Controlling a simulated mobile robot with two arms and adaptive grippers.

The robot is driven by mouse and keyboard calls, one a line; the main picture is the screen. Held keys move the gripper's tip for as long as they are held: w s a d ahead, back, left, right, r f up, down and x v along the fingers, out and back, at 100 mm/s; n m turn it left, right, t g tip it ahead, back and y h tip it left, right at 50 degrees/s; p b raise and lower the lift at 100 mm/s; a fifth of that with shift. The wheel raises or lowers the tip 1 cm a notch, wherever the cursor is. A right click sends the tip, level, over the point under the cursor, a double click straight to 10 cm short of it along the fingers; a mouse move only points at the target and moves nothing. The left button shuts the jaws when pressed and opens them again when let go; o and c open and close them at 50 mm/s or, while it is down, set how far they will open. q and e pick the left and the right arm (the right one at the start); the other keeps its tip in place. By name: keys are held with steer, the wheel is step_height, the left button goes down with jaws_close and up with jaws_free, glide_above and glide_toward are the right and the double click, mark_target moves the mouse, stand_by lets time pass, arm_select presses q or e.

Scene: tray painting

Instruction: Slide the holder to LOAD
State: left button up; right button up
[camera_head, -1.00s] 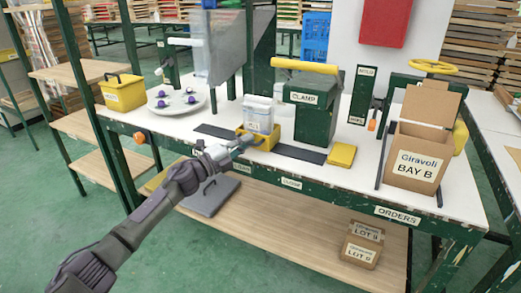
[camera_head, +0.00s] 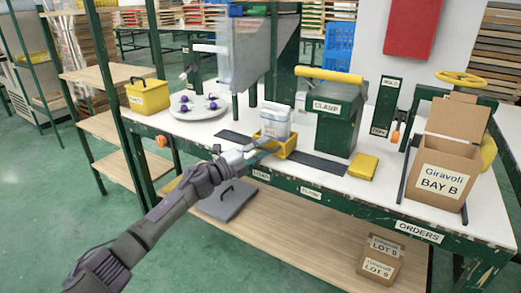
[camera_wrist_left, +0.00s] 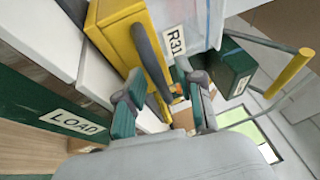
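The yellow holder (camera_head: 287,151) sits on the dark rail (camera_head: 318,164) on the bench, left of the green clamp unit (camera_head: 338,125). It carries a clear white-topped container (camera_head: 276,122), labelled R31 in the left wrist view (camera_wrist_left: 185,25). The LOAD label (camera_head: 261,175) is on the bench's front edge, near the holder, with a CLOSE label (camera_head: 310,193) to its right. My left gripper (camera_head: 250,152) is at the holder's front. In the left wrist view its fingers (camera_wrist_left: 160,98) stand apart, with the holder's dark grey handle (camera_wrist_left: 150,60) between them; firm contact is unclear. My right gripper is out of view.
A yellow bin (camera_head: 149,96) and a white plate (camera_head: 184,110) with purple-and-white pieces stand at left. A yellow block (camera_head: 362,166) lies beyond the rail's right end. The Giravoli box (camera_head: 442,182) stands at right. A grey panel (camera_head: 227,200) lies on the lower shelf.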

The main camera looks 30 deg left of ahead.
arm_select(q)
steer(key=v, duration=1.2)
stand_by(0.3)
